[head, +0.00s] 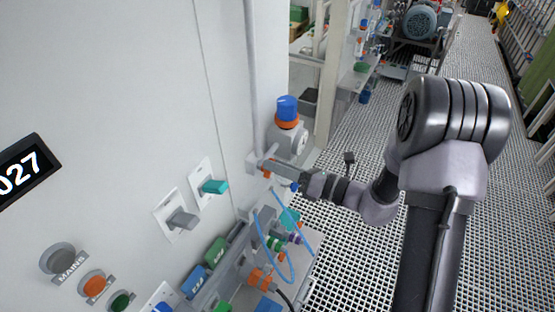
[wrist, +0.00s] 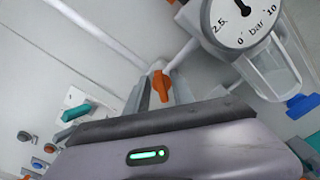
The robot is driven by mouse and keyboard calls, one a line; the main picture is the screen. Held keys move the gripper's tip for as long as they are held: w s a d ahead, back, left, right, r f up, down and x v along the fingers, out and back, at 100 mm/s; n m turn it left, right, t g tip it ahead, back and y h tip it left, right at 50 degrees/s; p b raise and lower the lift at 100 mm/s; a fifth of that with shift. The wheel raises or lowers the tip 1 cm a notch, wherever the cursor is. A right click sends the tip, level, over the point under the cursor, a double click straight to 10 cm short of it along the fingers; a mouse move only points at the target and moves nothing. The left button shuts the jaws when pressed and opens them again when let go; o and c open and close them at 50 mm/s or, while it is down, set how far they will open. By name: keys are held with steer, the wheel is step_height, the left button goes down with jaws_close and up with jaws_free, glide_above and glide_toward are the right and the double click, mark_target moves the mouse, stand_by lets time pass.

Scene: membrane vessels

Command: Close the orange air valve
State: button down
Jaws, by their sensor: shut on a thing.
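The orange air valve (wrist: 161,86) is a small orange handle on a thin wall pipe, near the middle of the wrist view. In the head view only a little orange of the valve (head: 266,173) shows by my fingertips. My gripper (head: 267,164) reaches left to the wall and is shut on the handle. In the wrist view the grey fingers of my gripper (wrist: 162,98) flank the handle, and the gripper body hides what lies below. The handle stands roughly upright in the wrist picture; its angle to the pipe is hard to tell.
A pressure gauge (wrist: 240,18) marked in bar sits right of the valve, above a clear bowl. A teal lever switch (head: 214,187) and a grey one (head: 181,219) are on the wall. Blue hoses (head: 262,238) loop below my gripper. Free grated floor (head: 345,270) lies right.

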steer(key=shift+w+d+f+m+p, duration=0.1)
steer(key=shift+f+m+p, duration=0.05)
steer(key=shift+m+p, duration=1.25)
steer(key=shift+f+m+p, duration=0.1)
steer(key=shift+m+p, duration=0.75)
steer(key=shift+m, duration=1.1)
steer(key=shift+w+d+f+m+p, duration=0.1)
steer(key=shift+f+m+p, duration=0.05)
steer(key=shift+m+p, duration=1.25)
steer(key=shift+m, duration=0.45)
steer(key=c, duration=1.5)
jaws_free()
steer(key=shift+o, duration=0.2)
steer(key=b+v, duration=0.4)
steer(key=v, duration=1.3)
steer(key=shift+s+d, duration=0.2)
